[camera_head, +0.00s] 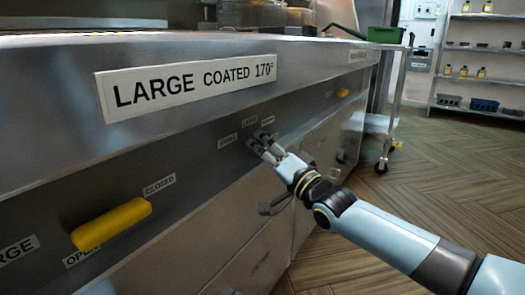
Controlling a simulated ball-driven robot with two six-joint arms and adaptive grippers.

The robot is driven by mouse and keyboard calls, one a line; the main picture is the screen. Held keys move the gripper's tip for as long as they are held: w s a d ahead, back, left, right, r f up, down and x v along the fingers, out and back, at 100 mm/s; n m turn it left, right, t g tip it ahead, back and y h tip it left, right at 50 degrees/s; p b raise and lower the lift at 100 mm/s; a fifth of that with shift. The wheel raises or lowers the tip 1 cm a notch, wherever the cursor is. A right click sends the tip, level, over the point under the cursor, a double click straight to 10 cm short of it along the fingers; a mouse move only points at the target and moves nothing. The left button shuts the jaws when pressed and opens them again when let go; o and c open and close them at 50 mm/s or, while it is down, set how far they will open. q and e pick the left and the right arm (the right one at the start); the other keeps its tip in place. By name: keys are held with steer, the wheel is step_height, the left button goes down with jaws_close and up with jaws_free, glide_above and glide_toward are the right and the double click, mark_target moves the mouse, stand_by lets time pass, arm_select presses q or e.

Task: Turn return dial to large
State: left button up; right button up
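My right gripper (262,146) reaches in from the right and is up against the steel front panel (200,150). Its dark fingertips are at a spot ringed by small labels (228,140), one on the left and others above, too small to read surely. The return dial is not clearly visible; the fingers cover that spot. I cannot tell whether the fingers are closed on it. My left gripper is not in view.
A yellow handle (112,224) sits between OPEN and CLOSED labels at the lower left. A large sign (188,85) reads LARGE COATED 170°. Another yellow handle (343,93) is farther along. A wheeled cart (391,115) and shelves (482,60) stand beyond open wooden floor.

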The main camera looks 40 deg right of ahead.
jaws_close()
